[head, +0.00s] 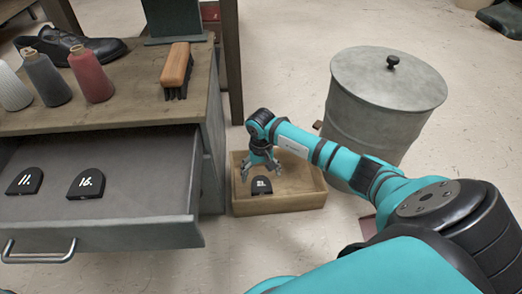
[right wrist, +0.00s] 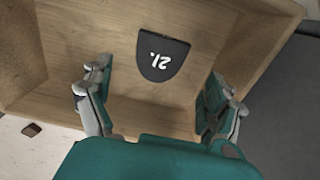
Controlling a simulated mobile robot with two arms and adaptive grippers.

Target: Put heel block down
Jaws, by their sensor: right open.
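A black heel block marked 21 (head: 262,186) lies flat on the floor of a shallow wooden box (head: 300,203). The block also shows in the right wrist view (right wrist: 162,57), close to one wall of the box. My right gripper (head: 260,172) is over the box, and its two fingers are spread wide in the right wrist view (right wrist: 158,105). The fingers are apart from the block, with nothing between them. Two similar black heel blocks, marked 11 (head: 24,181) and 16 (head: 86,183), lie in the open grey drawer (head: 140,209). My left gripper is not in view.
The workbench (head: 120,110) holds bottles, a brush (head: 176,70) and a black shoe (head: 70,45). A lidded metal bin (head: 370,110) stands to the right, behind my right arm. The open drawer juts out left of the box.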

